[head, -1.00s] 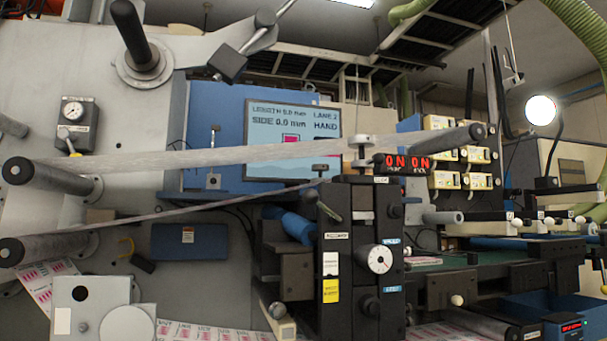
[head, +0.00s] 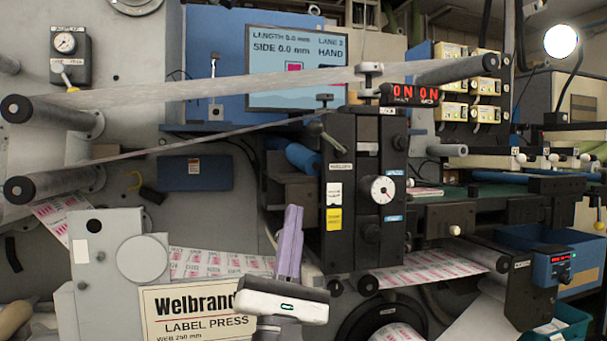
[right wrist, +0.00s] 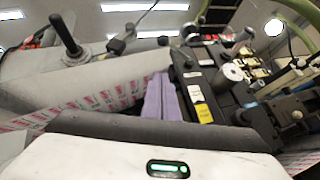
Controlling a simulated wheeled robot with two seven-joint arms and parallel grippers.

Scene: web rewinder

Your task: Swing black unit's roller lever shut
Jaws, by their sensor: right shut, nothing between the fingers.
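The black unit (head: 345,225) stands right of centre in the head view, with a white dial on its front. A short grey-green lever (head: 328,138) sticks out at a slant from its upper left; I take this as the roller lever. My right gripper (head: 293,210) is below and left of the unit. Its purple fingers point up, are closed together and hold nothing. They look apart from the lever. In the right wrist view the closed fingers (right wrist: 160,80) are just left of the black unit (right wrist: 212,100). My left gripper is not in view.
Web strips (head: 240,85) run from the left rollers (head: 50,115) to the unit. A blue screen (head: 296,65) is behind. The Welbrand sign panel (head: 190,312) is at lower left, a printed label web (head: 435,268) at lower right.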

